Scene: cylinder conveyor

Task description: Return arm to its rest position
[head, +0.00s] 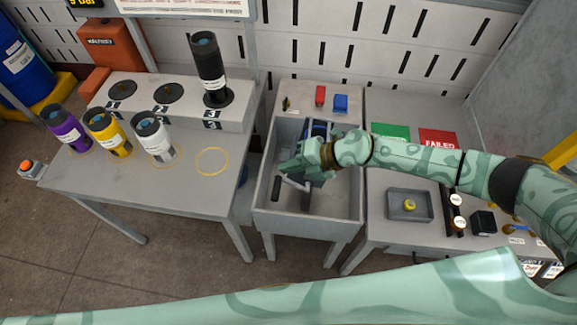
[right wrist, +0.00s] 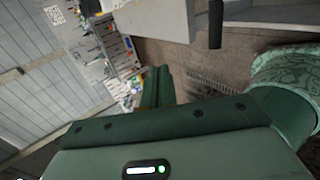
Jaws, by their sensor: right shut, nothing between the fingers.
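My right arm (head: 420,162) reaches in from the right in the head view, over the grey sink-like bin (head: 345,205) in the middle. My right gripper (head: 290,170) is over this bin, shut and empty. It hides part of the bin's inside. In the right wrist view the green gripper fingers (right wrist: 158,88) show together beyond the gripper body, with nothing held. My left gripper is not in view.
Purple (head: 65,130), yellow (head: 108,133) and white (head: 153,138) cylinders stand on the left table. A black cylinder (head: 208,68) stands upright on the raised block (head: 140,95). A tray (head: 393,214) with a yellow object and a red FAILED pad (head: 440,139) are on the right.

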